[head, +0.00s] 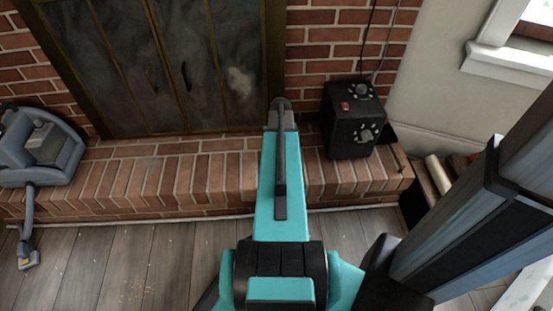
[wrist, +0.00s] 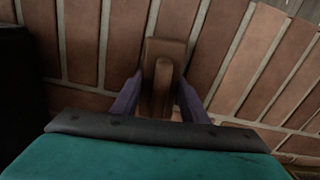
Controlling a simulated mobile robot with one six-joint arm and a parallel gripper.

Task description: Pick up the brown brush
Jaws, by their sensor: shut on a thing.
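The brown brush (wrist: 165,55) is in the middle of the wrist view, with a flat block and a rounded handle along it. My gripper (wrist: 160,95) has one finger on each side of the brush and is shut on it. Red bricks show behind the brush; I cannot tell whether it touches them. In the head view, my teal arm reaches over the brick hearth (head: 130,180). The brush cannot be made out there and seems hidden by the arm.
A black box with knobs (head: 352,120) stands on the hearth right of my arm. A grey-blue vacuum cleaner (head: 45,150) is at the left, its hose reaching the wooden floor (head: 130,260). Dark fireplace doors (head: 120,60) are behind. A window sill (head: 510,62) is at upper right.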

